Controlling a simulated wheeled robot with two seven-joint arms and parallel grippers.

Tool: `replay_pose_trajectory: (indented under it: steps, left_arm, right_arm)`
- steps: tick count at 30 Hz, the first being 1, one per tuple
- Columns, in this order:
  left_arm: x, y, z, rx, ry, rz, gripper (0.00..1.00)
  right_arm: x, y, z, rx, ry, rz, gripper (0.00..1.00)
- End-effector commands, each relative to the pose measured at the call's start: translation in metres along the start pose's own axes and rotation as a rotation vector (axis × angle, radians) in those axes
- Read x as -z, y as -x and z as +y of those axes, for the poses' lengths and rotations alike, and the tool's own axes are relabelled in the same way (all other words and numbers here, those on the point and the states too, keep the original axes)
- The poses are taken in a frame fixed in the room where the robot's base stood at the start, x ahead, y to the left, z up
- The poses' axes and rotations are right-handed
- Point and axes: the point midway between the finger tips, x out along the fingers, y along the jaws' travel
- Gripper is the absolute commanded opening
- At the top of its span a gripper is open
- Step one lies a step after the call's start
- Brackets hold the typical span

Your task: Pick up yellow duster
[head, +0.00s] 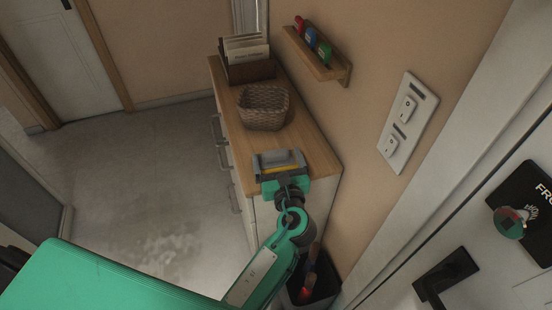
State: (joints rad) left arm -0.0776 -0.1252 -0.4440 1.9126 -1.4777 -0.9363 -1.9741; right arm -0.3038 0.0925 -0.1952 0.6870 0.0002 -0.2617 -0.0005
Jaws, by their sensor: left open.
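A thin yellow strip, which looks like part of the yellow duster (282,169), shows between the fingers of my left gripper, above the near end of the wooden cabinet top. Most of it is hidden by the gripper, so its full shape cannot be told. My left gripper (279,160) is open, with its grey fingers spread to either side of the yellow strip. I cannot tell whether the fingers touch it. My right gripper is not in view.
The wooden-topped cabinet (300,141) stands against the wall. It holds a wicker basket (263,108) and a box of files (247,60). A small wall shelf (318,58) and a switch plate (407,122) are at right. A dark bin (318,286) stands below. The floor at left is clear.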

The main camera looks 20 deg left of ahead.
Motion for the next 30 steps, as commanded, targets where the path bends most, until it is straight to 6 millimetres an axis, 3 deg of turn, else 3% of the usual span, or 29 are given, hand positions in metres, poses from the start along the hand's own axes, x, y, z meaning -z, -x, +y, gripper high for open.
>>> replay_pose_trajectory:
  steps: [7,15,23,30]
  left_arm:
    - [-0.006,-0.037,-0.002,0.000,-0.001,-0.001,0.89]
    - [-0.004,-0.042,-0.002,0.001,0.000,0.001,0.89]
    - [-0.004,-0.042,-0.002,0.001,0.000,0.001,0.41]
    - [-0.004,-0.042,-0.002,0.000,0.001,0.001,0.41]
  right_arm:
    - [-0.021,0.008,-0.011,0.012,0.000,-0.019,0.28]
    - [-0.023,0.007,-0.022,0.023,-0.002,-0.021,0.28]
    - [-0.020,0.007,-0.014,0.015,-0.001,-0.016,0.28]
    - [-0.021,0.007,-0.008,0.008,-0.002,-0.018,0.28]
